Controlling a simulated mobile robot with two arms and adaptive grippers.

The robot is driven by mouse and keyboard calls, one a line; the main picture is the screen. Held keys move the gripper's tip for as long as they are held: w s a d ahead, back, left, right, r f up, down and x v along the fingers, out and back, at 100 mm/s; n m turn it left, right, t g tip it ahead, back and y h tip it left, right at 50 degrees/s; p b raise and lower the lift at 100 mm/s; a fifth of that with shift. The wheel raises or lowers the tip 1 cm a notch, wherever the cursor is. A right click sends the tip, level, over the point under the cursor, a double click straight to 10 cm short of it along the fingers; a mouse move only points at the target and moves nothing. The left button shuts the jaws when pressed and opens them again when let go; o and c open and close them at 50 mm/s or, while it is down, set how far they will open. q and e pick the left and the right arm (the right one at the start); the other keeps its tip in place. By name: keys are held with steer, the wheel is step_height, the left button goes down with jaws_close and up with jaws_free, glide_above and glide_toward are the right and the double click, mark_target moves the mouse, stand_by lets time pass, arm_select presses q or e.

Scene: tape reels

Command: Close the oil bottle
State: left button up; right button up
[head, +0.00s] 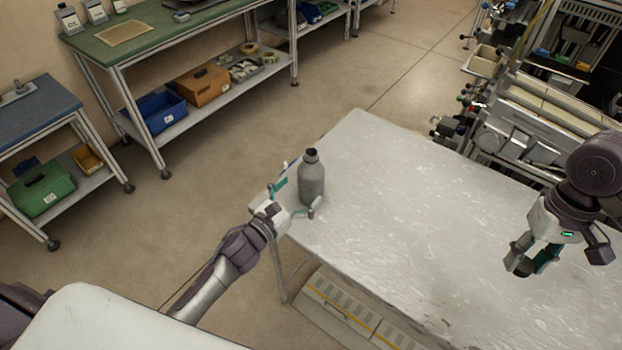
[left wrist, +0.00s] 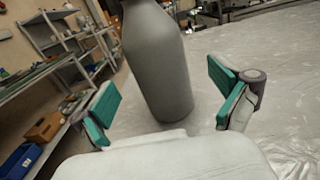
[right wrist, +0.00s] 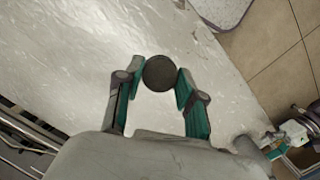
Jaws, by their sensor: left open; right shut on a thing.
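The oil bottle (head: 312,180) is grey and stands upright near the left end of the table, its dark neck open at the top. It also fills the middle of the left wrist view (left wrist: 157,65), where its top is cut off. My left gripper (head: 296,197) is open, with its fingers on either side of the bottle and apart from it. My right gripper (head: 532,268) is shut on a round dark cap (right wrist: 160,73), held above the table at the right. In the head view the cap (head: 522,269) shows as a small dark piece at the fingertips.
The pale, shiny table (head: 420,220) is bare between the bottle and my right gripper. A green-topped bench (head: 170,40) with boxes on its lower shelf stands at the back left. Machinery (head: 530,125) stands beyond the table's far right edge.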

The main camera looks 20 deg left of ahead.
mark_target(309, 174)
arm_select(q)
steer(key=p+x, duration=0.1)
steer(key=x, duration=0.3)
steer(key=shift+a+r, duration=0.1)
steer(key=shift+r, duration=0.1)
arm_select(e)
steer(key=shift+r, duration=0.85)
arm_select(q)
steer(key=shift+w+f, duration=0.15)
steer(key=shift+w, duration=0.25)
steer(key=shift+s, duration=0.1)
steer(key=c, duration=1.6)
